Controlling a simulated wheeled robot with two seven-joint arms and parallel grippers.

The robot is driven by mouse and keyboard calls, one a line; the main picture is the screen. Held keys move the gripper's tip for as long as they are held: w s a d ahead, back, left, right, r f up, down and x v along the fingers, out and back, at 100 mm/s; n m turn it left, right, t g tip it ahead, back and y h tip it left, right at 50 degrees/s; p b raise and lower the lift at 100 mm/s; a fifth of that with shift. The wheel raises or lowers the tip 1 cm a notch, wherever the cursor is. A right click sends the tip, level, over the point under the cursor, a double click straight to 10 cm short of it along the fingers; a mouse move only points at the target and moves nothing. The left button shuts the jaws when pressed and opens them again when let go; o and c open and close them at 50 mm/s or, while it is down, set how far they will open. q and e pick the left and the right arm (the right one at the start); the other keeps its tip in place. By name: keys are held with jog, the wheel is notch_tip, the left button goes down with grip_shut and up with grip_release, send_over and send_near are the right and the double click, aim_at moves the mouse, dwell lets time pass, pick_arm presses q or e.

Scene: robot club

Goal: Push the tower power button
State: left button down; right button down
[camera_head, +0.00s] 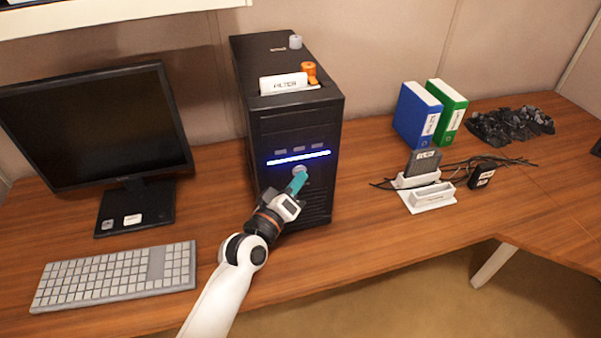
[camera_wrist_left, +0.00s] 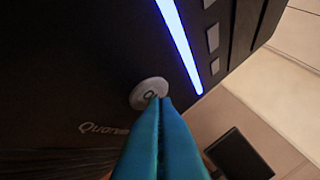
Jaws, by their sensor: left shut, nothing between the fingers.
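The black computer tower (camera_head: 290,125) stands upright on the desk in the head view, with a lit blue-white strip (camera_head: 298,158) across its front. Its round silver power button (camera_head: 300,170) sits just below the strip. My left gripper (camera_head: 299,178) is shut and empty, its teal fingertips at the button's lower edge. In the left wrist view the button (camera_wrist_left: 149,93) shows just beyond the tips of the left gripper (camera_wrist_left: 160,103), which cover its lower part. I cannot tell whether the tips touch it. My right gripper is not in view.
A monitor (camera_head: 95,125) and a keyboard (camera_head: 115,275) are to the left of the tower. To the right are blue (camera_head: 412,112) and green (camera_head: 448,112) binders, a white dock (camera_head: 425,192) with cables, and a dark pile (camera_head: 510,124). The desk is clear just right of the tower.

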pick_arm(q)
jog(key=shift+s, duration=0.1)
jog(key=shift+s+d+p, duration=0.25)
jog(key=shift+s+p, duration=0.25)
jog(key=shift+s, duration=0.3)
jog(key=s, duration=0.1)
jog(key=s+d+p, duration=0.1)
jog(key=s, duration=0.1)
jog(key=s+p, duration=0.1)
jog(key=shift+s+d, duration=0.3)
jog(key=shift+s, duration=0.05)
